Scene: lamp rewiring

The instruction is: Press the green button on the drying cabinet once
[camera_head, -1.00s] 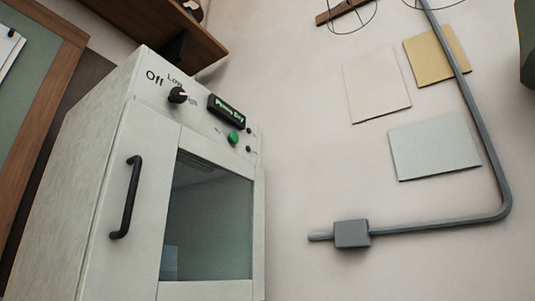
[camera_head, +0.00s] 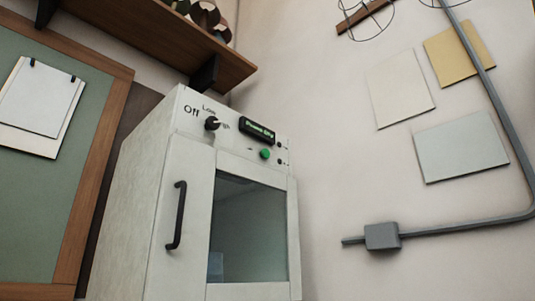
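The white drying cabinet (camera_head: 182,225) stands at the centre left of the head view, its glass door (camera_head: 249,230) shut. The green button (camera_head: 265,154) is on the top front panel, below a small dark display (camera_head: 257,131) with green lettering that is hard to read. A black knob (camera_head: 212,124) with Off and Low labels is to the left of the display. A black vertical handle (camera_head: 176,215) is on the cabinet front. Neither of my grippers is in view.
A wooden shelf (camera_head: 150,50) hangs above the cabinet at the upper left. A framed green board (camera_head: 40,190) with clipped paper (camera_head: 40,105) is on the left. A grey conduit with a box (camera_head: 382,236) and several paper sheets (camera_head: 461,146) are on the right wall.

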